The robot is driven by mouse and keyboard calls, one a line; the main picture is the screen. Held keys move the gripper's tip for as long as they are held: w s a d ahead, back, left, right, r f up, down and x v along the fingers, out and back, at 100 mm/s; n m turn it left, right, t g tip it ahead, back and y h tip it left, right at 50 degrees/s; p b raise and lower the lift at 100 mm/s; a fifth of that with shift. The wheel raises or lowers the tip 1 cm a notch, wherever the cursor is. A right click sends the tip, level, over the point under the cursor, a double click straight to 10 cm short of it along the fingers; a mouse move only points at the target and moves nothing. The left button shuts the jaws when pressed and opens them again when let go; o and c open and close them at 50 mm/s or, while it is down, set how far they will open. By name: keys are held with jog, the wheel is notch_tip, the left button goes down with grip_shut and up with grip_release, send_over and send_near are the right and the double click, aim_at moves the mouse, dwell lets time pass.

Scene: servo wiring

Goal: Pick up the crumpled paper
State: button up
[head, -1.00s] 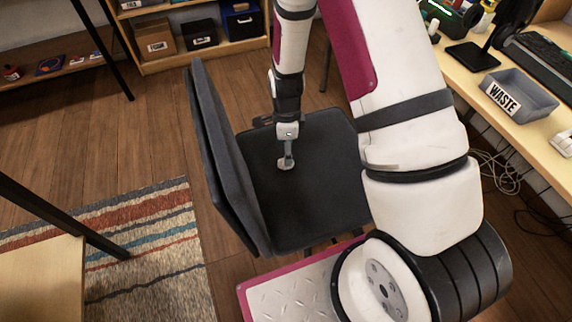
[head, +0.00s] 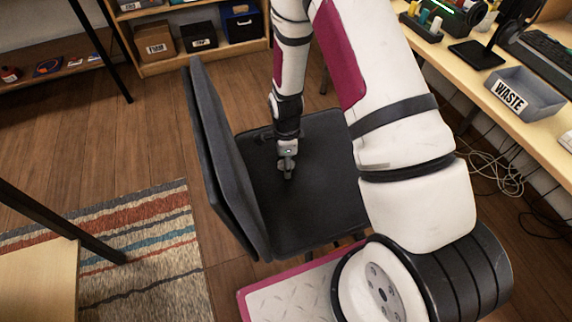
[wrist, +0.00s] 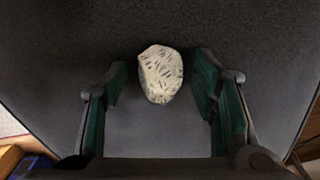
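The crumpled paper (wrist: 161,73) is an off-white ball with small dark printed marks. In the wrist view it lies on the dark seat of the chair (wrist: 230,30), near the fingertips. My gripper (wrist: 160,88) is open, one green-padded finger to the left of the paper and one to the right, with a gap on each side. In the head view my gripper (head: 287,172) points down over the seat, and I cannot make out the paper there, where the gripper seems to cover it.
The chair's backrest (head: 222,160) stands upright left of my gripper. A desk (head: 480,78) at the right holds a grey bin marked WASTE (head: 524,92). A shelf with boxes (head: 205,48) stands at the back. The rest of the seat (head: 315,205) is clear.

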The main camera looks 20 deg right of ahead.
jog(key=c, duration=0.4)
